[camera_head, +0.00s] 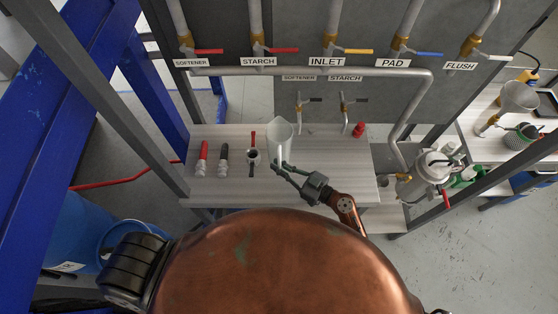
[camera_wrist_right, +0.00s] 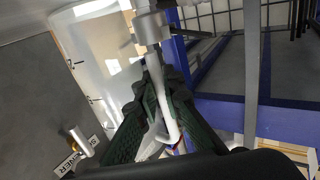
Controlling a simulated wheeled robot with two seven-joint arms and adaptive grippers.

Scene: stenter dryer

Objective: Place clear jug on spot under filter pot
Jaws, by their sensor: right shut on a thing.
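The clear jug (camera_head: 280,139) is pale and translucent and stands upright at the middle of the pale bench in the head view. My right gripper (camera_head: 280,168) is shut on its handle from the near right side. The right wrist view shows the jug (camera_wrist_right: 108,48) large, with its handle (camera_wrist_right: 164,112) between my green fingers (camera_wrist_right: 154,85). I cannot tell whether the jug's base touches the bench. The silver filter pot (camera_head: 432,172) is at the right, with a brass tap (camera_head: 403,178) on its left. The spot under it is not clearly visible. My left gripper is out of view.
The bench (camera_head: 340,180) holds red-handled (camera_head: 204,150) and black-handled (camera_head: 224,152) valves left of the jug and a red item (camera_head: 359,130) behind. Pipes (camera_head: 300,71) and labelled valves hang above. A lower shelf (camera_head: 386,218) lies left of the pot. The bench's right part is clear.

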